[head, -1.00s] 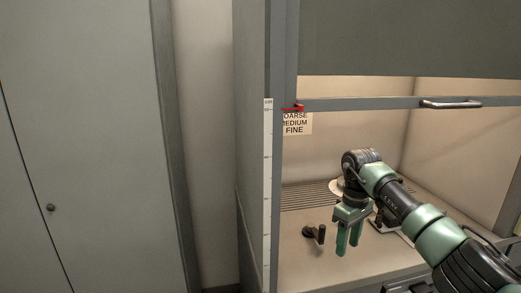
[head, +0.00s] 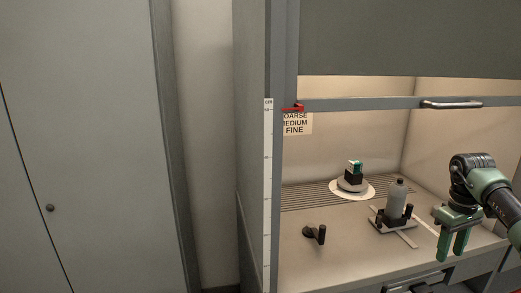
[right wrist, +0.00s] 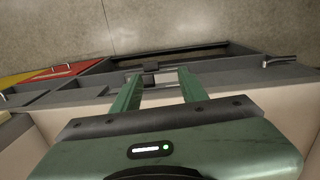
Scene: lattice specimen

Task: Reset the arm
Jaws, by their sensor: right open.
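My right gripper (head: 453,246) is at the right of the head view, near the front right edge of the hood's worktop. Its two green fingers point down, apart, with nothing between them. In the right wrist view my right gripper (right wrist: 156,88) also shows spread and empty, above the cabinet fronts and the floor. My left gripper is not in view.
The fume hood worktop (head: 345,255) holds a grey bottle (head: 396,201) in a black clamp stand, a round white device (head: 352,186) with a dark and green top, and a small black part (head: 315,234). The raised sash's handle (head: 450,104) is above. A grey cabinet (head: 75,150) stands left.

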